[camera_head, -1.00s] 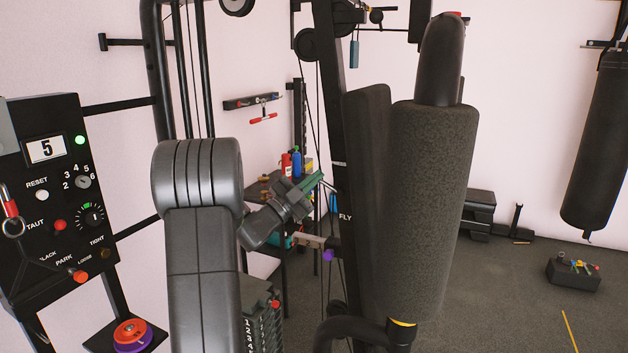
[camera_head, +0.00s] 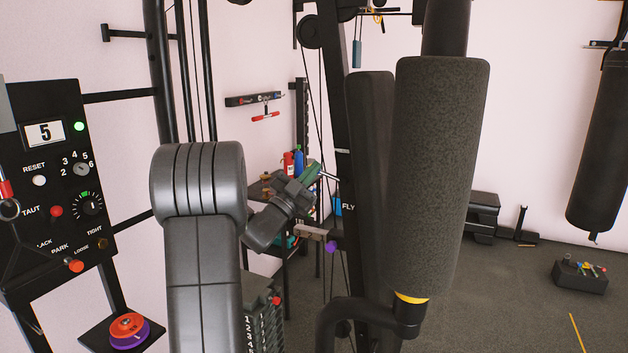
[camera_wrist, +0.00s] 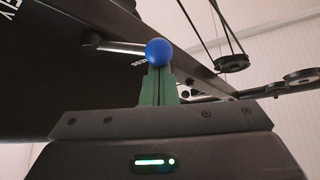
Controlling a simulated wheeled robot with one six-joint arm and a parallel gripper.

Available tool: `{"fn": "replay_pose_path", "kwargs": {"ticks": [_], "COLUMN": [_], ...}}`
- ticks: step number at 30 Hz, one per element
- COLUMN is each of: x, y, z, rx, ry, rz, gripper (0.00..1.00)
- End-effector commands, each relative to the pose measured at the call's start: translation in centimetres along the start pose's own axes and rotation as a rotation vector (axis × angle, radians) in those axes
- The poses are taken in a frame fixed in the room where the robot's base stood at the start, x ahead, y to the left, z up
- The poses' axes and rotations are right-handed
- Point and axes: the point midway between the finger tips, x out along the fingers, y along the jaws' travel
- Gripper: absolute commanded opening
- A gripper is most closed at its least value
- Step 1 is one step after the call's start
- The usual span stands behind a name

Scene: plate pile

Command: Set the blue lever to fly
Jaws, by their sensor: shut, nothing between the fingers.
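The blue lever has a round blue knob (camera_wrist: 158,53) on a thin silver rod (camera_wrist: 115,46), which runs left to a dark frame in the wrist view. My gripper (camera_wrist: 157,85) has green fingers, shut together with nothing between them. Their tips are right at the knob, just below it in the picture; I cannot tell if they touch. In the head view my gripper (camera_head: 312,170) is beside the dark machine post, and the silver rod (camera_head: 329,177) shows past the fingertips. The knob is not clearly seen there. A white FLY label (camera_head: 348,207) is on the post, below the rod.
A large padded roller (camera_head: 437,175) stands close on the right. A control panel (camera_head: 45,180) reading 5 is at the left. A shelf with bottles (camera_head: 293,163) is behind my gripper. In the wrist view, pulleys (camera_wrist: 304,76) and cables are at the right.

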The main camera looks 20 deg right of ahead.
Motion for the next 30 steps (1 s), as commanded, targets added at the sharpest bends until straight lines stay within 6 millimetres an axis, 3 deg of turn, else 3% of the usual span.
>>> {"fn": "replay_pose_path", "kwargs": {"ticks": [1,13,30], "x": [-0.7,-2.4,-3.7], "y": [0.6,1.3,3.0], "z": [0.9,3.0,4.7], "rx": [-0.03,-0.324,-0.688], "ry": [0.001,0.001,0.002], "rz": [-0.024,-0.25,-0.534], "gripper": [0.0,0.0,0.0]}}
